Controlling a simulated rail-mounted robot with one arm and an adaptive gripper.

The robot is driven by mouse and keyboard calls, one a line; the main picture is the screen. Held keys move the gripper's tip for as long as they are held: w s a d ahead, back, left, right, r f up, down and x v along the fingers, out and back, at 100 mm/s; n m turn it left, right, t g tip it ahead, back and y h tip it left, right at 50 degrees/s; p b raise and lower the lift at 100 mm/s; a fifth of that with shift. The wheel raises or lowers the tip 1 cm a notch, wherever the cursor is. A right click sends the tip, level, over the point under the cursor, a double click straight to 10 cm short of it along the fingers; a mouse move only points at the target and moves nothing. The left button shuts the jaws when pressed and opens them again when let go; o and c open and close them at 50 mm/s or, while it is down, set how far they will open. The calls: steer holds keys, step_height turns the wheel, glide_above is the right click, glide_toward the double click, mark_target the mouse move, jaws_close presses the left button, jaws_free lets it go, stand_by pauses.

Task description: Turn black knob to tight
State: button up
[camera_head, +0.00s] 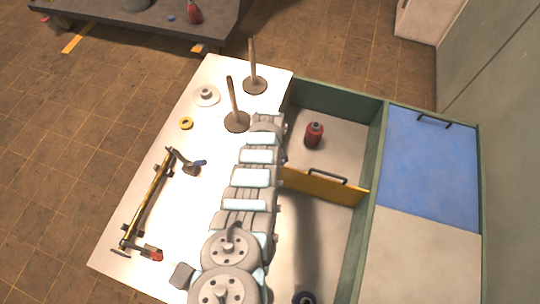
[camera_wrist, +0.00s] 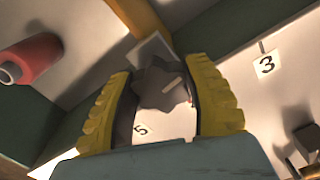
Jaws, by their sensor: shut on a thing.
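The black knob (camera_wrist: 158,82) shows in the wrist view as a dark grey, star-shaped knob with a pale mark on its face. My gripper (camera_wrist: 162,100) has its yellow fingers on either side of it and is shut on it. The fingers hide parts of the knob's sides. A label "5" lies just below the knob, and a label "3" (camera_wrist: 266,64) is to the right on the pale surface. In the head view my arm runs up the middle and hides the gripper and the knob.
A red cylinder (camera_head: 314,135) stands in the green-walled box (camera_head: 372,140); a red cylinder also shows in the wrist view (camera_wrist: 30,58). A yellow panel with a handle (camera_head: 322,186) crosses the box. Left, the white table holds a yellow bar (camera_head: 148,200) and a yellow ring (camera_head: 186,123).

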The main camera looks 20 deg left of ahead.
steer(key=m, duration=0.5)
steer(key=shift+s, duration=0.15)
steer(key=m, duration=0.5)
steer(key=shift+a+m+p, duration=0.1)
steer(key=shift+m+p, duration=0.2)
steer(key=shift+p, duration=0.05)
steer(key=m, duration=0.4)
steer(key=shift+a, duration=0.1)
steer(key=m, duration=0.5)
steer(key=shift+a, duration=0.1)
steer(key=o, duration=1.2)
steer(key=shift+s, duration=0.1)
steer(key=shift+r, duration=0.1)
